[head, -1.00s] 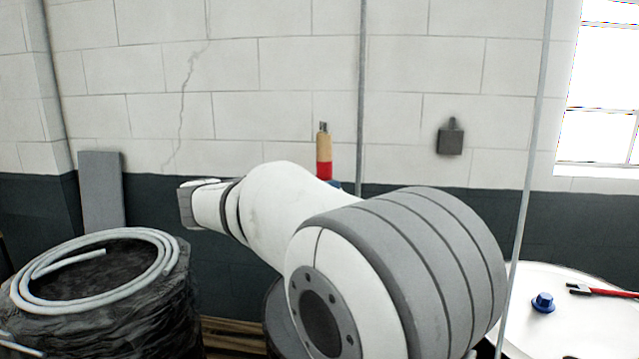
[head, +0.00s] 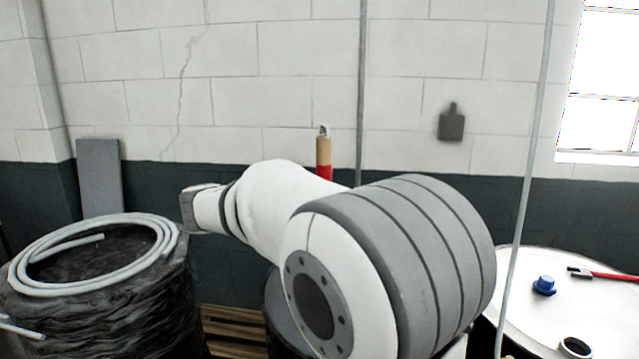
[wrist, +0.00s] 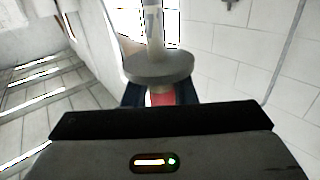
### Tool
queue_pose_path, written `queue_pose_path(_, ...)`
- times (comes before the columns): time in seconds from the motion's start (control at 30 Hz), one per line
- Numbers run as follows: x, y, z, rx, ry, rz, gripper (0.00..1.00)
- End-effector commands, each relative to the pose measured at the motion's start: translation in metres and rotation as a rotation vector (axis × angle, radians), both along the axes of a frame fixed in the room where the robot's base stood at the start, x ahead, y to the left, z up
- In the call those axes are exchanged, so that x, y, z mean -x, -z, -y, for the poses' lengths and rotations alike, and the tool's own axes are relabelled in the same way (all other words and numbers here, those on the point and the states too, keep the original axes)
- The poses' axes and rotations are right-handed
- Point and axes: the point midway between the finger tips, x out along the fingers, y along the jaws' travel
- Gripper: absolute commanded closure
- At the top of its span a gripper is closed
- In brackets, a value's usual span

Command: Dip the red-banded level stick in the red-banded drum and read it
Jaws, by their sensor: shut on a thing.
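The level stick (head: 323,158) shows in the head view beyond my arm, with a tan handle end on top and a red band below it. It looks upright there, and its lower part is hidden by my arm. In the wrist view, my gripper (wrist: 160,99) is shut on the stick at its red part (wrist: 161,98). A grey disc (wrist: 158,67) and a pale rod (wrist: 152,25) lie beyond the fingers. The head view does not show the fingers. No red band shows on any drum, so I cannot tell which drum is the red-banded one.
A white drum top (head: 530,310) at right bears a blue cap (head: 544,285), a red-handled tool (head: 605,274) and a dark-ringed opening (head: 575,347). A black-wrapped drum (head: 150,310) with a coiled grey hose (head: 50,287) stands left. A dark drum (head: 280,310) is partly hidden behind my arm.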

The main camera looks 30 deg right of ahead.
Motion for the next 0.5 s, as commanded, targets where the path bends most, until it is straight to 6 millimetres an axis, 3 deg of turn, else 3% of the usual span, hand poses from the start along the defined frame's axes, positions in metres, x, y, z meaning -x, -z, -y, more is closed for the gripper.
queue_pose_path(0.3,0.0,0.024,0.0,0.0,0.0,-0.001,1.0)
queue_pose_path(0.5,0.0,0.027,0.0,0.0,0.0,0.0,1.0)
